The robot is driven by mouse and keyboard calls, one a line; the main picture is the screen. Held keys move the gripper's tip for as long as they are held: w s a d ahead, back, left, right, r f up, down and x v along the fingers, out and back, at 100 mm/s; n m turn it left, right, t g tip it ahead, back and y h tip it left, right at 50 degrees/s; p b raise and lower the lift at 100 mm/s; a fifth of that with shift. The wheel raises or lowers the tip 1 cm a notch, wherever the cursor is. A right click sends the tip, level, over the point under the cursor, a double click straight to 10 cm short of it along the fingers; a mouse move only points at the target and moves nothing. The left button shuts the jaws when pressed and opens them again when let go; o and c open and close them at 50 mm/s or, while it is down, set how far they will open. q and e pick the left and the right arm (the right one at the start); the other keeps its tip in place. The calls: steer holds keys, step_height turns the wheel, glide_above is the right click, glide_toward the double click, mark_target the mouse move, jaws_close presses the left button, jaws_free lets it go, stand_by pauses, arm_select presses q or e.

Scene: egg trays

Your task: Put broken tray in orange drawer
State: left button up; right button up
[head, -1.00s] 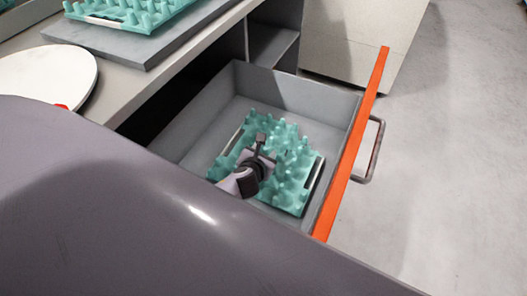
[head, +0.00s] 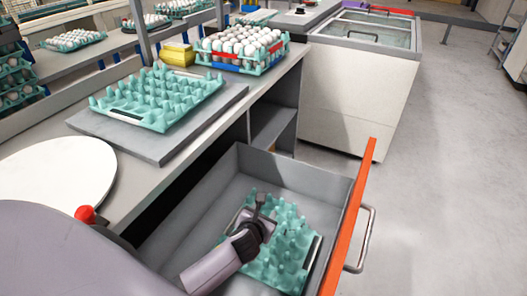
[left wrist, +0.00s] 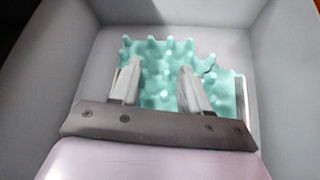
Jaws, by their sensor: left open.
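A teal egg tray (head: 290,250) lies inside the open orange-fronted drawer (head: 352,215). In the left wrist view the tray (left wrist: 165,55) rests on the drawer floor, and its upper right edge looks jagged and broken. My left gripper (head: 262,207) is over the tray inside the drawer. In the left wrist view its two fingers (left wrist: 158,75) are apart with nothing gripped between them, and the tray lies beyond them. The arm and gripper hide part of the tray in the head view. My right gripper is in neither view.
Another teal tray (head: 160,98), empty, sits on a grey board on the counter. A tray full of eggs (head: 240,50) and a yellow object (head: 178,54) stand behind it. A white round plate (head: 60,170) is at left. Open floor (head: 450,170) lies right of the drawer.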

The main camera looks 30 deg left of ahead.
arm_select(q)
step_height(320, 180, up, 57)
steer(key=p, duration=0.9)
steer(key=shift+r+p, duration=0.15)
steer(key=shift+p, duration=0.15)
stand_by(0.6)
